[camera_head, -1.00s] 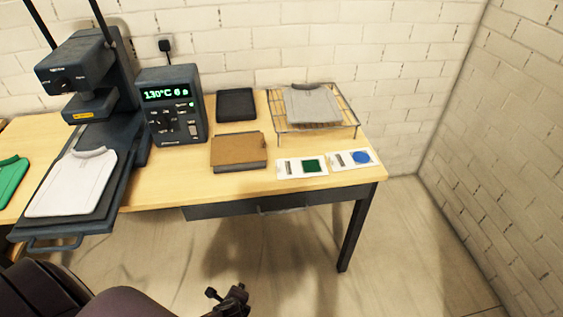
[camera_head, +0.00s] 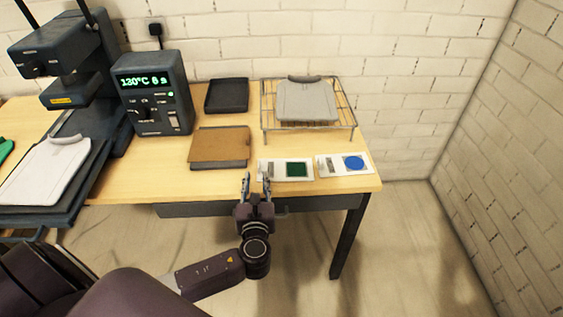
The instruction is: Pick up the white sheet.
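A white sheet with a green square (camera_head: 280,169) lies flat near the front edge of the table. A second white sheet with a blue disc (camera_head: 338,165) lies to its right. My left gripper (camera_head: 256,181) is at the front edge of the table, just in front of the left end of the green-square sheet. Its two fingers are spread and point toward the table, with nothing between them. I cannot tell its height above the table. My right gripper is not in view.
A brown pad (camera_head: 219,145) lies left of the sheets, with a black tray (camera_head: 227,96) behind it. A wire rack (camera_head: 348,118) holds a grey garment (camera_head: 306,101). A control box (camera_head: 151,95) and a press (camera_head: 92,122) with a white garment (camera_head: 43,172) stand left.

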